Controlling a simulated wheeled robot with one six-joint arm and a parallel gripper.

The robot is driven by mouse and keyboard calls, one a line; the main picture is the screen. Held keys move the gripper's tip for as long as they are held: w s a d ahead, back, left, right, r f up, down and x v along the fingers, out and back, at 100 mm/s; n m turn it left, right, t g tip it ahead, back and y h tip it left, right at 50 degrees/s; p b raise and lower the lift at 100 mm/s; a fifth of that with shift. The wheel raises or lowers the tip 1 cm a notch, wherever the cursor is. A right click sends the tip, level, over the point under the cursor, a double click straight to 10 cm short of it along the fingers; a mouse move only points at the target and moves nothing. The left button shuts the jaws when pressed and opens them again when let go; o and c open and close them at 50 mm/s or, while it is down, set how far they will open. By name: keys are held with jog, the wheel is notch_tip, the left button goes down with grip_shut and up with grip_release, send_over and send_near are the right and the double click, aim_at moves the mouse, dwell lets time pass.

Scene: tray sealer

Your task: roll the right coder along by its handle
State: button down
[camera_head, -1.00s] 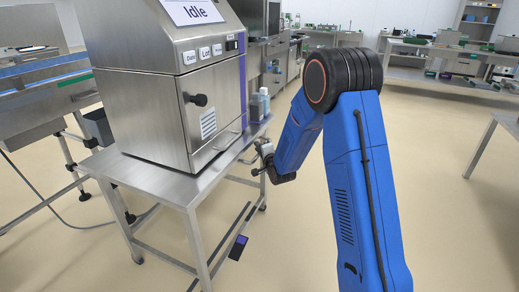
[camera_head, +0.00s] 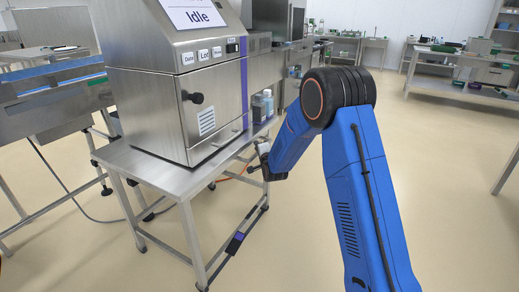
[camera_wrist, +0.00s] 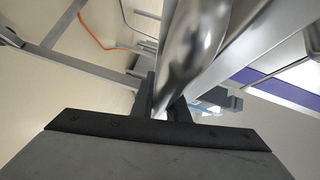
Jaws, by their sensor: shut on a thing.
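The right coder is a steel box machine (camera_head: 172,85) with an "Idle" sign, on a steel wheeled table (camera_head: 140,165). My gripper (camera_head: 260,160) is at the right end of the table, at about tabletop height, partly hidden by my blue arm. In the wrist view my gripper (camera_wrist: 168,108) is shut around a shiny round steel bar, the handle (camera_wrist: 190,50). The fingertips lie on both sides of the bar. The lower side of the table frame shows behind it.
Two bottles (camera_head: 262,105) stand at the table's right rear corner. Another steel machine (camera_head: 55,95) stands to the left, with a cable on the floor. An orange hose (camera_wrist: 95,38) lies on the floor behind the table. The floor at right is open.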

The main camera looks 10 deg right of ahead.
jog(key=c, duration=1.7)
grip_release()
jog(key=shift+s+a, duration=0.1)
jog(key=s+d, duration=0.1)
jog(key=s, duration=0.4)
jog(key=s+r, duration=0.1)
jog(key=s, duration=0.5)
jog(key=s+d+r, duration=0.1)
jog(key=s, duration=0.5)
jog(key=shift+d+r, duration=0.25)
jog(key=shift+d, duration=0.05)
jog(key=s+d+r+n+g+h, duration=0.1)
jog(key=s+d+r+n+g, duration=0.3)
jog(key=s, duration=0.5)
jog(key=s+d+r+n+g, duration=0.25)
jog(key=s+d+r, duration=0.2)
jog(key=s, duration=0.45)
jog(key=s+d+n+g, duration=0.1)
jog(key=s+n, duration=0.1)
jog(key=s, duration=0.8)
jog(key=s+d+r+n+g, duration=0.1)
jog(key=s+d+n+g, duration=0.1)
jog(key=s, duration=0.8)
jog(key=s+d+n+g+h, duration=0.1)
jog(key=s+n, duration=0.3)
jog(key=s, duration=0.7)
jog(key=shift+d+r+g, duration=0.3)
jog(key=shift+d+g, duration=0.15)
jog(key=shift+d, duration=0.25)
